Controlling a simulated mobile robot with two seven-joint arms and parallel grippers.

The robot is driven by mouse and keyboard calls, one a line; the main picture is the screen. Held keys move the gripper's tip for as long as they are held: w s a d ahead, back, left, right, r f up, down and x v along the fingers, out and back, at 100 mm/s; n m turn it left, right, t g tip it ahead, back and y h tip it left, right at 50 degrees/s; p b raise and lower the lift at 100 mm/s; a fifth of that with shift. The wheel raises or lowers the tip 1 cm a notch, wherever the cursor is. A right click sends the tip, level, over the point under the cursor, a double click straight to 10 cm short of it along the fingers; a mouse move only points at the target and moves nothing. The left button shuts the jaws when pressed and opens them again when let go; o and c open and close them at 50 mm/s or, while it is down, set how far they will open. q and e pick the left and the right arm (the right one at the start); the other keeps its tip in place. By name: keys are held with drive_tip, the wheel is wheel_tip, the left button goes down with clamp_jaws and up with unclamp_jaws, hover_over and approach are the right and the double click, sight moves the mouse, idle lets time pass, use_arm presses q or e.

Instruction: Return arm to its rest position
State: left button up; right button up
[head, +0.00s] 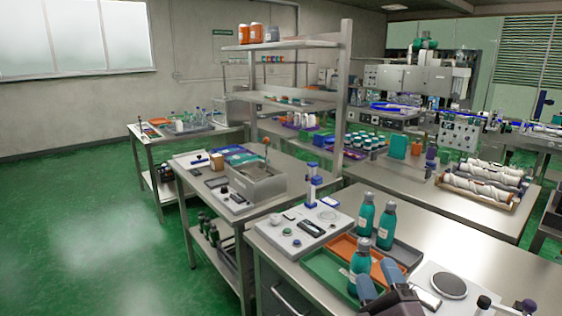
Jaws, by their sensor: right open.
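My right gripper (380,281) shows at the bottom edge, right of centre, with its two grey-blue fingers apart. It is open, with nothing seen between the fingers. It appears just in front of a teal bottle (360,262) with a grey cap; I cannot tell whether they touch. Two more teal bottles, one at the back (366,215) and one to its right (386,226), stand upright close by. My left gripper is not in view.
A green tray (322,272), an orange tray (343,245) and a grey tray (407,254) lie on the near steel bench. A white device with a round plate (449,285) stands right of the gripper. Green floor (90,240) is open at the left.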

drive_tip(key=s+a+f+n+g+y, duration=0.2)
drive_tip(key=s+f+n+g+y, duration=0.2)
drive_tip(key=s+f+n+g, duration=1.1)
drive_tip(key=s+d+f+n+g+h, duration=0.45)
drive_tip(key=s+d+n+h, duration=0.3)
drive_tip(key=s+d, duration=0.5)
drive_tip(key=w+f+t, duration=0.2)
drive_tip(key=f+t, duration=0.2)
drive_tip(key=f, duration=0.1)
drive_tip(key=w+a+f+t, duration=0.1)
drive_tip(key=w+f+t, duration=0.2)
drive_tip(key=f, duration=0.3)
drive_tip(key=shift+w+t, duration=0.3)
drive_tip(key=shift+t, duration=0.35)
